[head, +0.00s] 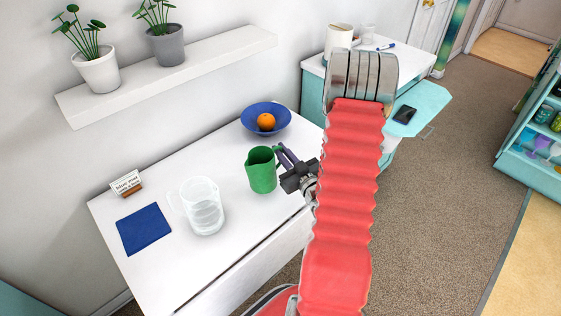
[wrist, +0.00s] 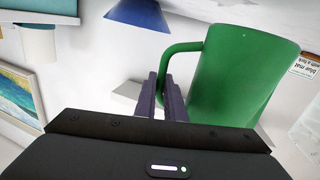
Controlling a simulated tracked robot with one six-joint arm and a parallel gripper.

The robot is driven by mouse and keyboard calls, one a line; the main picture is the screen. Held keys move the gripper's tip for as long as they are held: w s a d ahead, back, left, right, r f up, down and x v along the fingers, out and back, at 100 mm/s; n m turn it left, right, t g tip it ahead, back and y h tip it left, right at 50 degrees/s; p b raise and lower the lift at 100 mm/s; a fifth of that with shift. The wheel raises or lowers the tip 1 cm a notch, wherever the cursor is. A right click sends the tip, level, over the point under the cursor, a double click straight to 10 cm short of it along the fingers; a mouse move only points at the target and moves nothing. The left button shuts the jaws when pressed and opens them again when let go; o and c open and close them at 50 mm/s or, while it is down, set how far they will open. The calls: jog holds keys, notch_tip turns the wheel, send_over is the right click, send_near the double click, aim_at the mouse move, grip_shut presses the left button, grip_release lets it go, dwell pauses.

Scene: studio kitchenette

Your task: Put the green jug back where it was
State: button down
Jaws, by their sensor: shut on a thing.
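The green jug (head: 261,172) is upright over the white table, right of the clear jug; I cannot tell whether its base touches the tabletop. My gripper (head: 284,156) reaches it from the right and is shut on its handle. In the wrist view the green jug (wrist: 235,75) fills the upper right, and the fingers of my gripper (wrist: 163,88) close on its handle. A blue mat (head: 143,229) lies bare at the table's left end.
A clear jug (head: 202,206) stands between the blue mat and the green jug. A blue bowl (head: 284,119) holding an orange (head: 266,121) is behind the green jug. A white shelf (head: 180,72) with two potted plants hangs above. The table's front stretch (head: 180,272) is clear.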

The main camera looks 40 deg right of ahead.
jog(key=shift+f, duration=2.1)
jog(key=c, duration=1.8)
grip_release()
jog(key=shift+c, duration=0.2)
jog(key=v, duration=1.2)
jog(key=shift+s, duration=0.15)
